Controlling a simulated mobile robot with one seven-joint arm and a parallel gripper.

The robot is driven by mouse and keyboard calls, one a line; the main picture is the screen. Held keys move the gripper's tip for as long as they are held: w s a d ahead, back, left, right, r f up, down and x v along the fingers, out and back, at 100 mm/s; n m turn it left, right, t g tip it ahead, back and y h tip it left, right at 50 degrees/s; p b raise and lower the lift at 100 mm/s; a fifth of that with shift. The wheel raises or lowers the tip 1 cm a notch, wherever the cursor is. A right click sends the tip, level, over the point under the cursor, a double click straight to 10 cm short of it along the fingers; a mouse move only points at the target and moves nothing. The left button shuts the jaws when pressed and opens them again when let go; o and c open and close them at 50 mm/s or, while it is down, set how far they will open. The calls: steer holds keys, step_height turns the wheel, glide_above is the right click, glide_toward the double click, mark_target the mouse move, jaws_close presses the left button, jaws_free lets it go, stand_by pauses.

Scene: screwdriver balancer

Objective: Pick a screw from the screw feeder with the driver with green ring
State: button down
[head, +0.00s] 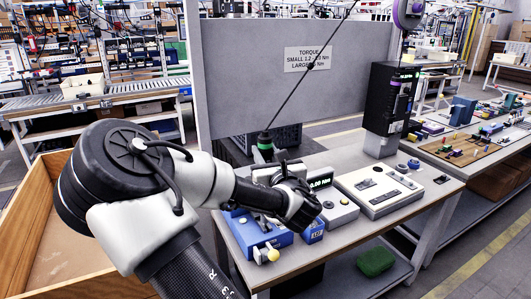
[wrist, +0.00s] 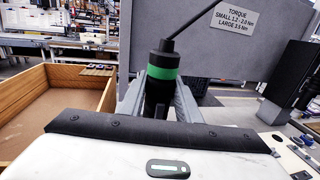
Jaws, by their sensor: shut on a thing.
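The driver with the green ring (head: 265,144) hangs on a slanting black cable above the bench. In the wrist view the dark driver (wrist: 162,73) stands nearly upright between the grey fingers. My gripper (wrist: 158,104) is shut on the driver's body below the green ring. In the head view my wrist and gripper hide the driver's lower part, and its tip is out of sight in both views. A blue unit with a yellow knob (head: 258,236) and a smaller blue box with a display (head: 312,231) are at the bench's front left. I cannot tell which is the screw feeder.
A grey panel with a torque sign (head: 308,59) stands behind the bench. A meter reading in Nm (head: 320,182), a light control panel (head: 378,189) and a black upright unit (head: 390,97) occupy the bench. A wooden crate (wrist: 55,103) is left.

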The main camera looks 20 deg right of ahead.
mark_target(265, 135)
steer(key=shift+f+b, duration=0.45)
steer(key=shift+f, duration=0.35)
stand_by(0.5)
steer(key=shift+r, duration=0.15)
steer(key=shift+r+p, duration=2.8)
steer(key=shift+r, duration=0.65)
steer(key=shift+a+f, duration=0.1)
steer(key=shift+a, duration=0.05)
